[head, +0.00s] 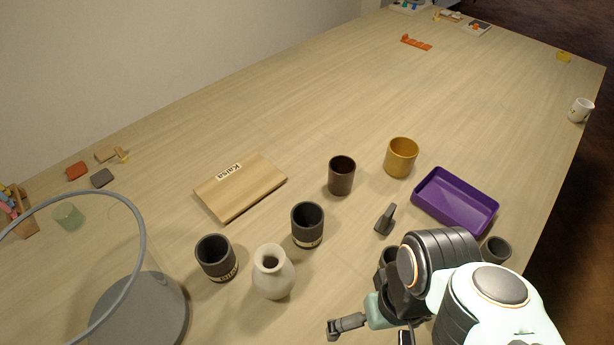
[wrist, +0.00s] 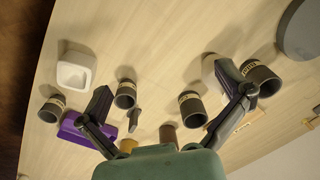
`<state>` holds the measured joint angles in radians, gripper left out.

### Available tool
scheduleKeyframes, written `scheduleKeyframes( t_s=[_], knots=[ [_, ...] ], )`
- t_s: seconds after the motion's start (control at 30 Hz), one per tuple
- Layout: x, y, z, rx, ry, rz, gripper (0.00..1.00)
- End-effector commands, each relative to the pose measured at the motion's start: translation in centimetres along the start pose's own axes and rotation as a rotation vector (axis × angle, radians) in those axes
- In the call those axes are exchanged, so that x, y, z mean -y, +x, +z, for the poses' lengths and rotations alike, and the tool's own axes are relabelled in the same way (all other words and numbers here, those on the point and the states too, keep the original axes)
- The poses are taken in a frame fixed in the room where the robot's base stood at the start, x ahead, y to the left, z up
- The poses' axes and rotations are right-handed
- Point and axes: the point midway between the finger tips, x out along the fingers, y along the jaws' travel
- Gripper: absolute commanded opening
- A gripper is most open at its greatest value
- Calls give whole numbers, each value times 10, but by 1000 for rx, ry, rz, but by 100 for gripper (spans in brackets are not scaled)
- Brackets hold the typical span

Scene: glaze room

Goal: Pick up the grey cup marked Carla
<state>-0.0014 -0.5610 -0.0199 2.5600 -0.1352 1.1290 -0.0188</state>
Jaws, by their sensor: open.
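Several dark grey cups with pale name bands stand upright on the table; I cannot read the names. In the head view, one grey cup (head: 216,258) is left of the white vase, another grey cup (head: 307,224) is behind it, and a third (head: 495,250) is right of my arm. A further grey cup (head: 388,256) is mostly hidden behind my arm. The wrist view shows grey cups at far left (wrist: 52,108), left of centre (wrist: 125,94), centre right (wrist: 191,104) and right (wrist: 260,78). My gripper (head: 375,332) is open and empty, its fingers (wrist: 163,78) spread wide.
A white vase (head: 273,273) stands close to two grey cups. A purple tray (head: 455,201), mustard cup (head: 401,158), brown cup (head: 341,176), small grey tool (head: 385,220) and board marked Kaisa (head: 258,184) lie beyond. A white square dish (wrist: 76,68) shows in the wrist view.

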Motion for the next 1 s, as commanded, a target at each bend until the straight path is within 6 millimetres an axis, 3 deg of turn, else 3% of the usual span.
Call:
scheduleKeyframes(
  t_s=[0.07,0.17,0.3,0.37,0.47,0.6,0.7,0.8,0.9,1.0],
  knots=[
    [0,-1,-14,-67,-27,3,100],
    [-2,-16,-52,-241,-78,18,100],
    [-3,-36,-131,-456,-170,44,100],
    [-3,-36,-161,-510,-203,51,100],
    [0,-28,-208,-572,-253,58,100],
    [8,11,-266,-595,-312,52,100],
    [15,56,-287,-548,-335,34,100],
    [21,99,-286,-458,-347,13,100],
    [24,128,-277,-389,-355,-1,100],
    [27,144,-273,-358,-360,-8,100]
  ],
)
